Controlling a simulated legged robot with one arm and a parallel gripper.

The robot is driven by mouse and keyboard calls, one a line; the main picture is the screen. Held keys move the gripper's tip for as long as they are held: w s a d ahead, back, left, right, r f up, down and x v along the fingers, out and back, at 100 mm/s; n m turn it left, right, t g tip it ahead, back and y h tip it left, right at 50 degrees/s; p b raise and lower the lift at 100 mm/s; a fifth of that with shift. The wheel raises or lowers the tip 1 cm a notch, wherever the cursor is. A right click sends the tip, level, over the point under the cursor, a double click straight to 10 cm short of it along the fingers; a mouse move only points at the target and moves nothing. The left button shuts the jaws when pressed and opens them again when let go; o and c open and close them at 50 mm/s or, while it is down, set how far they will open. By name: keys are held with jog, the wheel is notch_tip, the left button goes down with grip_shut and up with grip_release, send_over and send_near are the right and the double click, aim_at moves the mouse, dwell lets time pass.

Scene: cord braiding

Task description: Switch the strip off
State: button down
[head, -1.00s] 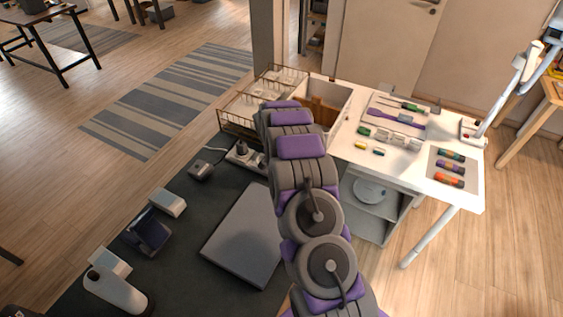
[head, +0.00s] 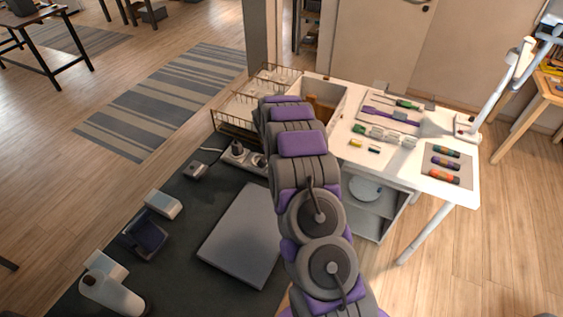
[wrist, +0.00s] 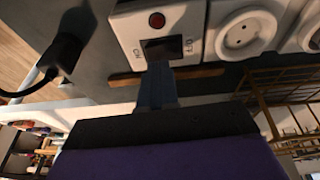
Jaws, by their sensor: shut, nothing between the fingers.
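The power strip (head: 233,157) is white and lies on the dark mat, partly behind my arm in the head view. In the wrist view the strip (wrist: 122,30) shows a dark rocker switch (wrist: 162,47) with ON lettered at its left and OFF at its right. A dark red round light (wrist: 157,20) sits above the switch; I cannot tell if it is lit. My gripper (wrist: 158,72) is shut and empty, its tips right at the lower edge of the switch. I cannot tell whether they touch it. In the head view the fingertips are hidden behind my arm.
A black plug with cord (wrist: 65,52) is left of the switch, and round sockets (wrist: 243,33) are right of it. A wire basket (head: 232,122) stands close by. The white table (head: 400,165) holds tools and cords. A flat grey box (head: 240,235) lies on the mat.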

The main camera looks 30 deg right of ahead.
jog(key=w+p+v, duration=0.1)
jog(key=p+v, duration=0.1)
jog(key=v, duration=1)
jog(key=shift+r, duration=0.3)
jog(key=shift+a, duration=0.2)
